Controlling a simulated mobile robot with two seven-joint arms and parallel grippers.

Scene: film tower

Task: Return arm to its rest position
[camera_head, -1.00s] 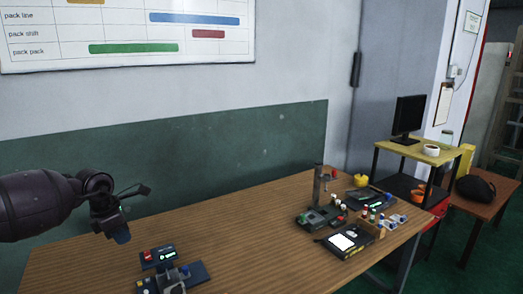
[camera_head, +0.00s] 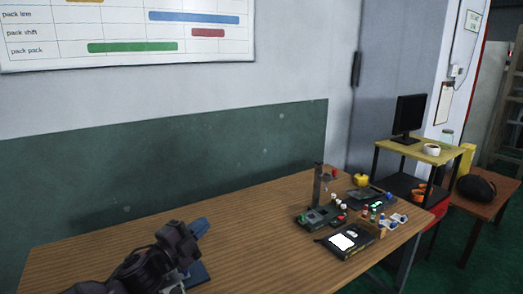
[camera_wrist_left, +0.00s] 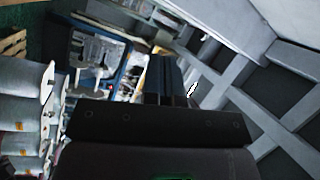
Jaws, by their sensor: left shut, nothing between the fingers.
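My left arm comes in low from the left in the head view. My right arm and gripper are not in view.
A small stand (camera_head: 318,190) and a black box with a white label (camera_head: 343,243) are at the right. The table's middle looks clear. White spools (camera_wrist_left: 22,110) show in the wrist view.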

